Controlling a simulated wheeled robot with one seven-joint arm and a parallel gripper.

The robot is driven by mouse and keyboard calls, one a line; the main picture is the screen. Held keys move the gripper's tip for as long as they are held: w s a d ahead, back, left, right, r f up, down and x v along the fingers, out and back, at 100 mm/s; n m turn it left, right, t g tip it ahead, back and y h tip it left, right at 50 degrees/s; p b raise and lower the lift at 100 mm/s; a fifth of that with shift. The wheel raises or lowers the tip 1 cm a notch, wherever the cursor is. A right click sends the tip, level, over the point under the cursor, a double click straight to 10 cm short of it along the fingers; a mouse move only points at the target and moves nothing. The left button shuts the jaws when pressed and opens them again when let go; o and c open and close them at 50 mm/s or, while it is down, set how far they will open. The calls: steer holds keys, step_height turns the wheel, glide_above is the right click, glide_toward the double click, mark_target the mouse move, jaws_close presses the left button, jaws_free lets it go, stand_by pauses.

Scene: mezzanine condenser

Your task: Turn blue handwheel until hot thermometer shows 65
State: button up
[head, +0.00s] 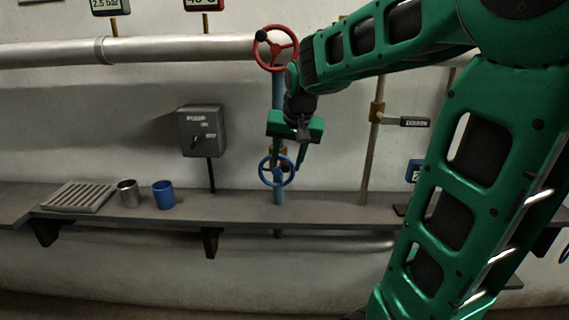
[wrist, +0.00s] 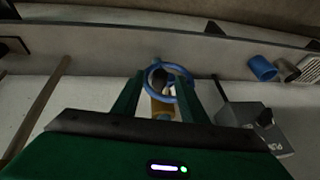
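The blue handwheel (head: 277,170) sits on a vertical blue pipe just above the shelf edge. It also shows in the wrist view (wrist: 189,88), around and beyond the fingertips. My gripper (head: 288,158) points down at the wheel from above. In the wrist view, its two green fingers (wrist: 158,84) stand apart, with part of the wheel between them; I cannot tell whether they touch the rim. A red-framed display (head: 205,4), perhaps the hot thermometer, is cut off by the top edge; its number is not clearly readable.
A red handwheel (head: 276,48) sits higher on the pipe, near my arm. A grey switch box (head: 202,131) is on the wall to the left. The shelf (head: 235,208) holds a metal cup (head: 129,194), a blue cup (head: 163,195) and a slatted rack (head: 77,197). A pressure display (head: 110,6) reads 2.5 bar.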

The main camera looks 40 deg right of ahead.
steer(key=shift+w+d+f, duration=0.1)
steer(key=shift+w+f, duration=0.1)
steer(key=shift+f, duration=0.2)
jaws_close()
steer(key=shift+s, duration=0.1)
